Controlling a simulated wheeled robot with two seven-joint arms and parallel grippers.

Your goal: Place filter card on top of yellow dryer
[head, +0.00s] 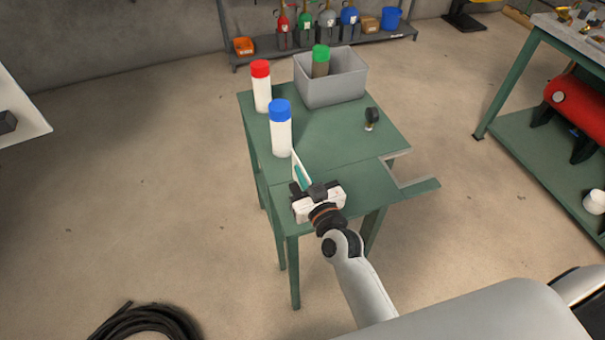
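A thin white and teal card (299,168), which I take to be the filter card, stands tilted at the front of the green table. My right gripper (305,186) reaches in from the lower right with its fingers around the card's lower part and appears shut on it. The fingers partly hide the card. No yellow dryer shows. White cylinders with a red cap (261,88) and a blue cap (281,130) stand upright on the table, the blue one just behind the card. My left gripper is not in view.
A grey bin (345,84) at the table's back holds a green-capped cylinder (320,61). A small black gauge (371,116) stands at the right of the green table (336,145). A red tank (575,104) lies on the right bench's shelf. A black coil (146,323) lies on the floor.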

